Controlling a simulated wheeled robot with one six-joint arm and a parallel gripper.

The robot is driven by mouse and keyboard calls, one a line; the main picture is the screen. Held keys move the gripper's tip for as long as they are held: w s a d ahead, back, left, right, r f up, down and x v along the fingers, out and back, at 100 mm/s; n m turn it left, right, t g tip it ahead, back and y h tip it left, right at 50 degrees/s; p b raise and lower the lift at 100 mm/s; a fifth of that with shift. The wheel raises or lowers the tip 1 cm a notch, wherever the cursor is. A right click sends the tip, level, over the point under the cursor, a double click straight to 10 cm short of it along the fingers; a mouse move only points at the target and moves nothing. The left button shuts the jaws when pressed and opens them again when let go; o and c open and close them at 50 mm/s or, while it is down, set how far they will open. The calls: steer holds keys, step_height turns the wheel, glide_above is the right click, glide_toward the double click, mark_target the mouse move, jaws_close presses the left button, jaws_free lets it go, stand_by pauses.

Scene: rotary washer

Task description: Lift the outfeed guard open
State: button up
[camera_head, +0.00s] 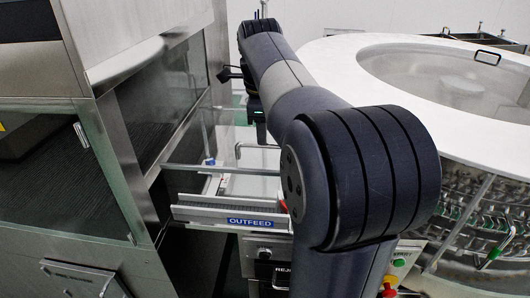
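The outfeed (232,213) is a grey channel with a blue OUTFEED label, left of my arm. A clear panel, seemingly the outfeed guard (254,160), lies above and behind it, with a thin pale bar along its near side. The panel looks lowered, though my arm hides its right part. A thin bent rod, perhaps a handle, stands at its far side. My gripper (228,74) seems to be the small dark part at the far end of my arm, beyond and above the panel. It is too small to tell whether it is open, and no contact with the guard shows.
A steel cabinet (120,140) with glass panels stands close on the left. The round washer (335,70) with a white rim and clear lid fills the right. A control box with red and green buttons (388,286) is at the lower right. A reject unit (268,268) sits below the outfeed.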

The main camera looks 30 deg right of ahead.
steer(key=shift+s+a+f+b, duration=0.1)
steer(key=shift+s+f+b, duration=0.05)
steer(key=shift+f+b, duration=0.3)
steer(key=shift+s+a+f+b, duration=0.1)
steer(key=shift+s+f+b, duration=0.1)
steer(key=shift+f, duration=0.35)
steer(key=shift+w+r, duration=0.1)
steer(key=shift+r, duration=0.1)
